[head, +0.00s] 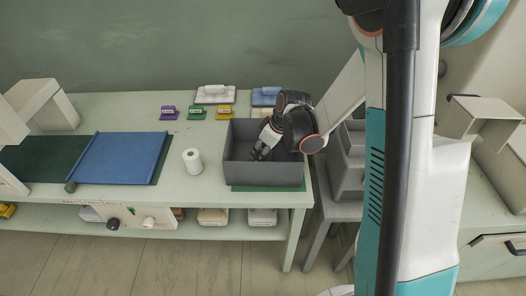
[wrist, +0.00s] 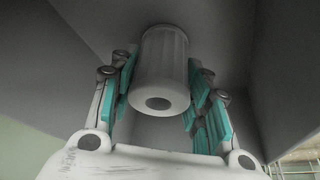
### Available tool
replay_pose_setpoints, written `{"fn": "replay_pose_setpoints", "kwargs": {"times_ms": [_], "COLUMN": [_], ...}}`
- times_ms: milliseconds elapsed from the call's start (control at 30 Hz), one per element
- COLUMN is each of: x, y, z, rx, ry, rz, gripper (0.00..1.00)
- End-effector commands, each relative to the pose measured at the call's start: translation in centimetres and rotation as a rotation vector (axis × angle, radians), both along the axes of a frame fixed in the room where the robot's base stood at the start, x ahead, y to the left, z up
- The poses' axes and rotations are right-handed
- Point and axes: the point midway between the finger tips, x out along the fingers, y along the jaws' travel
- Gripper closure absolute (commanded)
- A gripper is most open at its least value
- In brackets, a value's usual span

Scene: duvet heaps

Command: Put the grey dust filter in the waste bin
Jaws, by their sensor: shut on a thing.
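A pale grey pleated cylinder with a dark hole in its end, the dust filter (wrist: 165,60), is between the teal-padded fingers of my gripper (wrist: 160,85) in the wrist view. My gripper is shut on it. In the head view my gripper (head: 260,152) reaches down into an open dark grey box, the waste bin (head: 262,174), at the right end of the table. The bin's grey walls (wrist: 55,70) surround the filter in the wrist view. The filter cannot be made out in the head view. Whether it touches the bin floor, I cannot tell.
A white cylinder (head: 192,161) stands left of the bin. A blue mat (head: 118,158) lies further left. Purple (head: 168,112), green (head: 196,112) and yellow (head: 224,112) blocks sit behind. Grey stacked bins (head: 350,165) stand right of the table.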

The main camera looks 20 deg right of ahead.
Motion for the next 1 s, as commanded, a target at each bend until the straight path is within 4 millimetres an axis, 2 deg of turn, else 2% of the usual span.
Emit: {"fn": "replay_pose_setpoints", "kwargs": {"times_ms": [233,267,333,767,867,1000], "x": [0.0,0.0,0.0,0.0,-0.4,-1.2], "y": [0.0,0.0,0.0,0.0,-0.3,-1.0], "z": [-0.3,-0.3,-0.2,0.2,1.4,4.1], "rx": [0.000,0.000,0.000,0.000,0.000,0.001], "ry": [0.000,0.000,0.000,0.000,0.000,0.000], "rz": [0.000,0.000,0.000,0.000,-0.001,-0.002], "gripper": [0.81,0.52,0.36,0.36,0.36,0.36]}}
